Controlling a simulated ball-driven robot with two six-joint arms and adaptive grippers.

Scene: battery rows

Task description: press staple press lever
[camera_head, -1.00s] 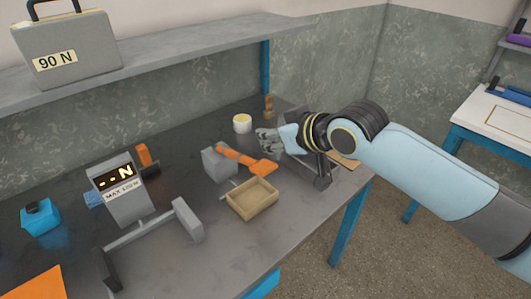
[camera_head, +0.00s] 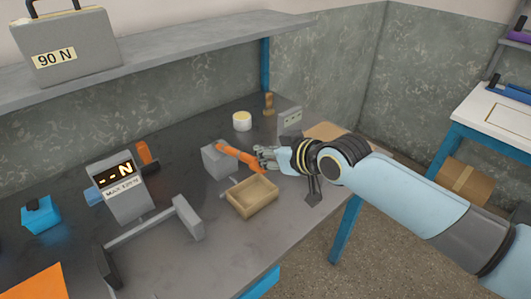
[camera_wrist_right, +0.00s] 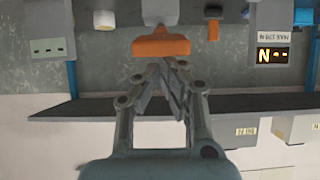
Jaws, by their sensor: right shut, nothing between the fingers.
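The staple press, a grey block (camera_head: 215,160), stands on the dark bench. Its orange lever (camera_head: 233,151) slopes from the block toward the right. My right gripper (camera_head: 263,157) is shut and empty at the lever's right end, covering part of it in the head view. In the right wrist view, the wide orange lever end (camera_wrist_right: 160,46) lies just past the shut fingertips (camera_wrist_right: 163,66). I cannot tell whether they touch it. My left gripper is in neither view.
A shallow tan tray (camera_head: 240,208) sits just in front of the press. A force display (camera_head: 122,190) and grey fixture (camera_head: 188,218) stand left. A white-yellow round container (camera_head: 242,121) stands behind. A shelf (camera_head: 170,62) with a grey case (camera_head: 68,50) hangs above.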

